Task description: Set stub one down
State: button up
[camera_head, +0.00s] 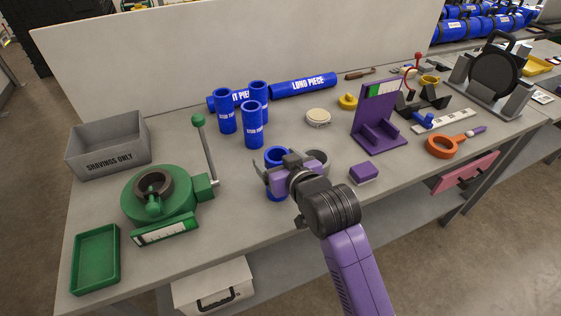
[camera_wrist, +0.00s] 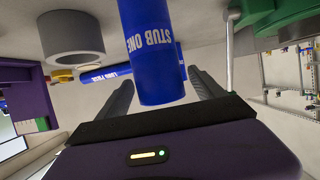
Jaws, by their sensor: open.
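The blue stub one (camera_head: 276,194) is upright near the front of the bench, its open top showing above my gripper (camera_head: 277,170). In the wrist view, stub one (camera_wrist: 152,50) shows its white label upside down. My gripper (camera_wrist: 163,90) is open, with one dark finger on each side of the stub. A gap shows beside the fingers. My gripper hides the stub's middle in the head view, and I cannot tell exactly how its base meets the bench top.
A grey ring (camera_head: 316,160) stands close to the right, with a purple block (camera_head: 363,174) beyond it. The green clamp unit (camera_head: 160,196) and its lever (camera_head: 206,150) are to the left. Several blue stubs (camera_head: 252,132) stand behind.

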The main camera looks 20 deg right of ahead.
jog(key=b+v, duration=0.1)
jog(key=v, duration=1.1)
jog(key=shift+r, duration=0.15)
jog(key=s+f, duration=0.7)
jog(key=s+t, duration=0.1)
jog(key=s, duration=2.4)
jog(key=shift+s+f, duration=0.3)
